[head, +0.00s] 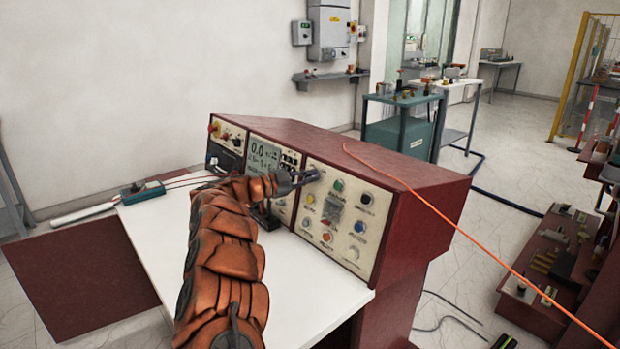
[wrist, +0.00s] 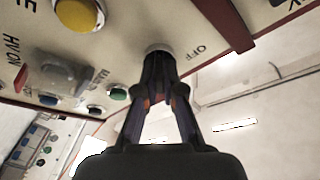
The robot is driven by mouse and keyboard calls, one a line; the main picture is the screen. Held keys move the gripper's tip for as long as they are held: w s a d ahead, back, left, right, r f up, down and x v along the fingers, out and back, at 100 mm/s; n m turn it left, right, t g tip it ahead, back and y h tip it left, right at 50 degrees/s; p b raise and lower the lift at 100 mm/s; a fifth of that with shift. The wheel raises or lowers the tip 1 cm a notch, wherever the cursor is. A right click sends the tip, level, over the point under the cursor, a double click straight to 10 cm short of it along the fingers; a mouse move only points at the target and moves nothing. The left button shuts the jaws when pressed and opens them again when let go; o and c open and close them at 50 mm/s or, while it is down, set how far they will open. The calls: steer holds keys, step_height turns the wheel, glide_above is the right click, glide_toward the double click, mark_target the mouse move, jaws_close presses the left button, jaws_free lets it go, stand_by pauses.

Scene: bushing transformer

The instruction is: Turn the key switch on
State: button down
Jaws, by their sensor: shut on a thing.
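The key switch (wrist: 159,48) is on the cream panel, seen in the wrist view as a pale round collar at the fingertips, with an "OFF" label beside it. My gripper (wrist: 162,75) is shut on the key there; its fingers hide the key itself and its angle. In the head view my gripper (head: 312,174) meets the upper left of the console's right-hand panel (head: 324,243). The key is too small to make out there.
The dark red console (head: 428,190) stands on a white desktop (head: 165,232). Near the switch in the wrist view are a yellow button (wrist: 77,14), a green button (wrist: 118,93) and a clear cover (wrist: 65,73). An orange cable (head: 440,215) crosses the console top.

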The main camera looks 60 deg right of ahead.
steer(key=c, duration=1.3)
jaws_free()
steer(key=v, duration=1.2)
steer(key=shift+r, duration=0.1)
